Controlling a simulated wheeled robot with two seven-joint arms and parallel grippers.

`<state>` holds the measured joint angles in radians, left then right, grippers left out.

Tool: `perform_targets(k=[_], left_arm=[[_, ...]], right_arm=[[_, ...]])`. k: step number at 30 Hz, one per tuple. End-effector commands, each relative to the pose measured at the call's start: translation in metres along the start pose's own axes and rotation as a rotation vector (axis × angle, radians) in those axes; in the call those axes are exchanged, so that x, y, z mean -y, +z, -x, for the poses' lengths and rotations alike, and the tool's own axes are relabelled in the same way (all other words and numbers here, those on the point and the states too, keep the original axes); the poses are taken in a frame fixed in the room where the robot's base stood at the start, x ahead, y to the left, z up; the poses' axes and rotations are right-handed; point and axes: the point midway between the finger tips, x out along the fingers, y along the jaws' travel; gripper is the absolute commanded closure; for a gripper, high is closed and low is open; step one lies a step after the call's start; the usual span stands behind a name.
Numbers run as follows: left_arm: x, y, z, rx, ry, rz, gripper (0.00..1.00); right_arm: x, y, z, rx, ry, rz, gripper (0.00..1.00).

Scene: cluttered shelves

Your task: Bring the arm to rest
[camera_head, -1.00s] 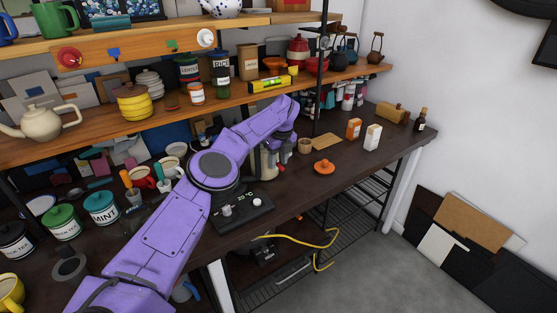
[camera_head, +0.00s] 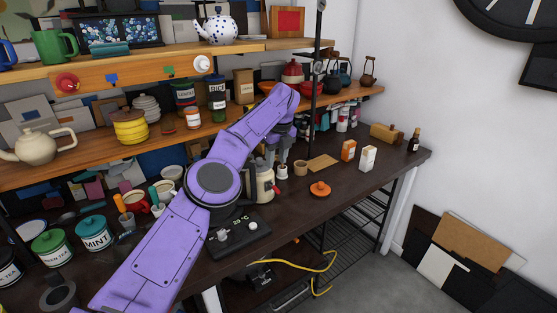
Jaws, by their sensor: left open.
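My purple left arm (camera_head: 155,245) comes in from the lower left, bends at a round grey joint and reaches up over the dark worktop (camera_head: 325,205). Its wrist turns down at the far end. My left gripper (camera_head: 277,154) is small and partly hidden behind the forearm, pointing down above the back of the worktop. It is open, with nothing seen held in it. A small white pot (camera_head: 283,172) stands just below it, and a cream jar (camera_head: 265,187) stands close by in front. I cannot tell whether the fingers touch either one. My right gripper is out of view.
A black scale (camera_head: 238,236) lies beside the elbow. The crowded wooden shelf (camera_head: 170,128) is close behind the arm. The front right of the worktop is mostly clear.

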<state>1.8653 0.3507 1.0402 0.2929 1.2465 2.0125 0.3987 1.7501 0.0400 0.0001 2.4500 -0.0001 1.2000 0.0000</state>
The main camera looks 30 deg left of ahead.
Motion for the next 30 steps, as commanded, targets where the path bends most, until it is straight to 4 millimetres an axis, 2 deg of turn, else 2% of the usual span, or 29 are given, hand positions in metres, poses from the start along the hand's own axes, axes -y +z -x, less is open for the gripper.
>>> perform_targets(k=[7,11,14,15,17,19,23,24,26,27,29,30], left_arm=[[0.001,-0.001,-0.001,0.004,0.003,-0.005,0.60],[0.013,-0.023,-0.017,0.134,0.109,-0.171,0.60],[0.028,-0.060,-0.049,0.376,0.300,-0.500,0.60],[0.032,-0.077,-0.065,0.486,0.388,-0.666,0.60],[0.033,-0.103,-0.091,0.637,0.512,-0.927,0.60],[0.026,-0.133,-0.125,0.782,0.646,-1.240,0.60],[-0.013,-0.177,-0.201,0.884,0.822,-1.794,0.60],[-0.030,-0.190,-0.224,0.882,0.858,-1.959,0.60],[-0.062,-0.211,-0.256,0.860,0.898,-2.212,0.60],[-0.088,-0.225,-0.276,0.831,0.914,-2.384,0.60],[-0.131,-0.245,-0.302,0.769,0.918,-2.641,0.60],[-0.162,-0.258,-0.316,0.713,0.905,-2.803,0.60]], right_arm=[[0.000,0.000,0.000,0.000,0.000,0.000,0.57],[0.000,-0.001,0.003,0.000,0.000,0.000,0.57],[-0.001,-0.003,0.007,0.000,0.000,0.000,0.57],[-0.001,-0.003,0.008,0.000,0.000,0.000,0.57],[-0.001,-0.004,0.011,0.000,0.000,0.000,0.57],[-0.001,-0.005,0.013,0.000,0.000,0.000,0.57],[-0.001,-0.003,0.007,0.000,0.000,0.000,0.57],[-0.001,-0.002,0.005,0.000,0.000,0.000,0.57],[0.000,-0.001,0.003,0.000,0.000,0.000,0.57],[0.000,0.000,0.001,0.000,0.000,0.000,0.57],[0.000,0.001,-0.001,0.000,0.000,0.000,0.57],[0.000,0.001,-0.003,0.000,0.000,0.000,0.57]])
